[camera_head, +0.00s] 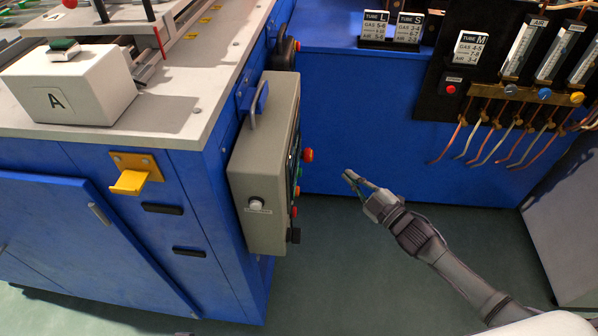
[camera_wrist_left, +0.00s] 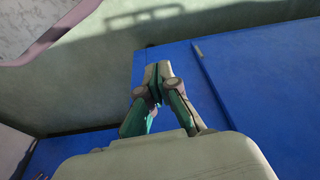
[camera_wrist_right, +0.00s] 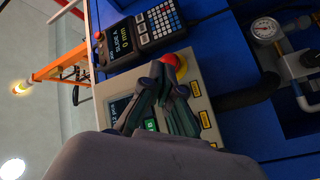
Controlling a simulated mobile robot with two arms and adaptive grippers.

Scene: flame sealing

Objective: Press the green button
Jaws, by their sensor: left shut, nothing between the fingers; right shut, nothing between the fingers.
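The grey control box (camera_head: 262,165) hangs on the blue bench's right side. Its button face is seen nearly edge-on in the head view, with a red mushroom button (camera_head: 308,155) sticking out and a small green spot (camera_head: 297,190) below it. My right gripper (camera_head: 348,175) is shut and empty, to the right of that face and apart from it. My left gripper (camera_wrist_left: 158,72) is shut and empty, seen only in the left wrist view.
A handheld keypad (camera_wrist_right: 140,32) is above the panel in the right wrist view, with a pressure gauge (camera_wrist_right: 265,29) to the right. A white box marked A (camera_head: 85,90) stands on the bench top. Flowmeters (camera_head: 520,50) hang at the back right. Green floor (camera_head: 350,270) is clear.

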